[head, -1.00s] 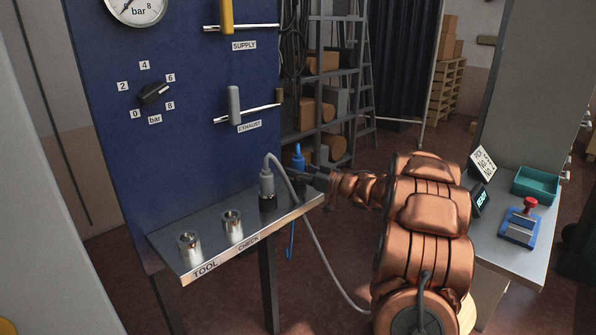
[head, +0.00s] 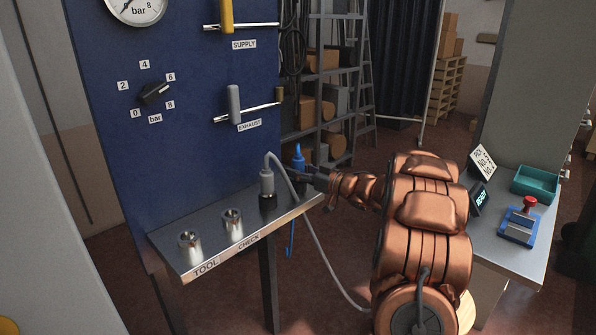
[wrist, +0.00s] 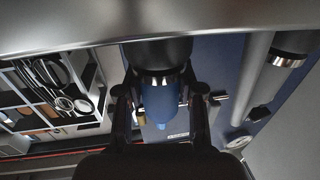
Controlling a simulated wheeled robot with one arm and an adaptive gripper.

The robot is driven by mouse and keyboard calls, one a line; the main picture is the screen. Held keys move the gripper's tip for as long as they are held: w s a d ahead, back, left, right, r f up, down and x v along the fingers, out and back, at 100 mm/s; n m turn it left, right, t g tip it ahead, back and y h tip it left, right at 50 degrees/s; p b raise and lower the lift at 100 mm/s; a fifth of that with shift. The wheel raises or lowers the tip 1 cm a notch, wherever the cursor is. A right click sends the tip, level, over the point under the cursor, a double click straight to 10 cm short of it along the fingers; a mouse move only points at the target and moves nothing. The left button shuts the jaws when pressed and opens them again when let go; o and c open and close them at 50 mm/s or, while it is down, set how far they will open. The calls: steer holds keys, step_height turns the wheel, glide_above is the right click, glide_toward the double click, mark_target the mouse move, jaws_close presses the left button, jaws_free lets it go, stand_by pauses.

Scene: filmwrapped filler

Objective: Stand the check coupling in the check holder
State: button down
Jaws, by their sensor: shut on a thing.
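The blue coupling (head: 298,157) is upright at the right end of the steel shelf, with a blue hose hanging below. My gripper (head: 305,174) reaches it from the right and is shut on it. In the wrist view the blue coupling (wrist: 160,103) is between the two fingers of my gripper (wrist: 160,112), with a black part and a bright metal ring along its axis. Whether it is still seated in a socket is hidden in the head view. The check holder (head: 232,226), a steel cup behind the CHECK label, looks empty.
A similar steel cup (head: 190,246) stands at the TOOL label. A grey coupling (head: 267,182) with a grey hose stands in a black socket just left of my gripper. The blue panel (head: 180,130) rises behind the shelf. A side table (head: 510,255) is at right.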

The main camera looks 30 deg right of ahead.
steer(key=c, duration=0.7)
jaws_free()
steer(key=shift+o, duration=0.2)
steer(key=v, duration=1.2)
steer(key=shift+w, duration=0.1)
